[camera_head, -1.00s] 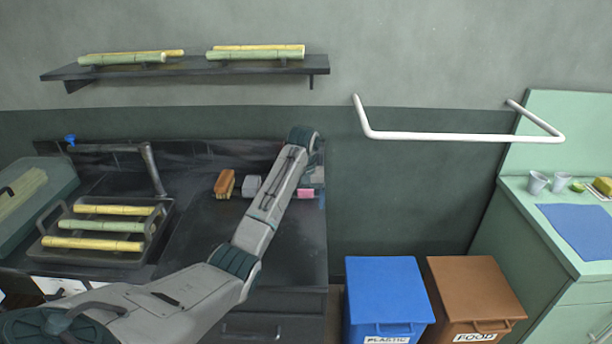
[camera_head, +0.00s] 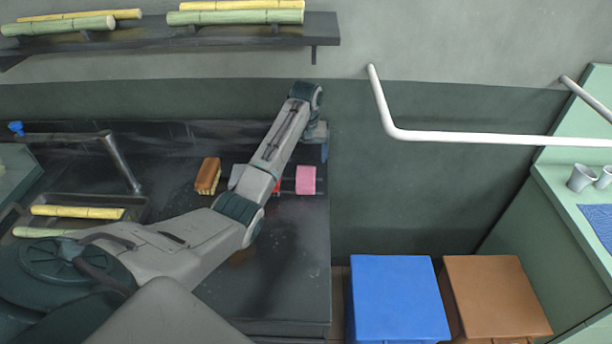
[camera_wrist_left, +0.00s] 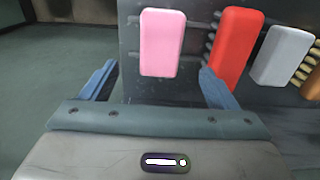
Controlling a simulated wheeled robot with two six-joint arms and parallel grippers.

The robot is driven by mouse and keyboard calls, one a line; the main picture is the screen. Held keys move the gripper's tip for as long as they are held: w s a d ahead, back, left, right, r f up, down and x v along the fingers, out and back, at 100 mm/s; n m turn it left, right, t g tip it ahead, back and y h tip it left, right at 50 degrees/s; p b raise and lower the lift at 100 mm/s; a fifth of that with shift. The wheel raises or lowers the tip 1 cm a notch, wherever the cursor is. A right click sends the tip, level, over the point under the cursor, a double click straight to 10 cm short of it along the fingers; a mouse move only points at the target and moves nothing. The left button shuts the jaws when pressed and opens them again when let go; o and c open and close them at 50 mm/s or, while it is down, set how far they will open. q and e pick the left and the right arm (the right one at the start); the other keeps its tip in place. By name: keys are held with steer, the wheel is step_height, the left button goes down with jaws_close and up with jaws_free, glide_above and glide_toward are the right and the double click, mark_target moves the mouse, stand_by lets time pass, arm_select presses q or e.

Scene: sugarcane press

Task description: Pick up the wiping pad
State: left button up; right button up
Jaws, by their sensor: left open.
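A pink pad (camera_head: 306,180) lies on the dark counter near its right end; it is a rounded block in the left wrist view (camera_wrist_left: 162,43). Beside it are a red block (camera_wrist_left: 235,45), a grey block (camera_wrist_left: 283,54) and a brown brush (camera_head: 207,175) with pale bristles. Which block is the wiping pad is not marked. My left gripper (camera_head: 319,143) is open and empty above the counter's right end. In the left wrist view its blue fingers (camera_wrist_left: 158,78) are spread, with the pink pad ahead between them; contact cannot be told. My right gripper is not in view.
A tray (camera_head: 135,207) of cane pieces and a tap (camera_head: 122,165) are at the left of the counter. A shelf (camera_head: 165,36) with cane hangs above. A white rail (camera_head: 470,139) juts out at right, above blue (camera_head: 397,297) and brown (camera_head: 495,297) bins. The counter's front middle is bare.

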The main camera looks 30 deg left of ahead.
mark_target(306, 175)
arm_select(q)
steer(key=shift+s+f, duration=0.1)
steer(key=shift+f, duration=0.8)
step_height(306, 175, down, 5)
steer(key=shift+p, duration=1.15)
steer(key=shift+f, duration=0.35)
steer(key=c, duration=1.1)
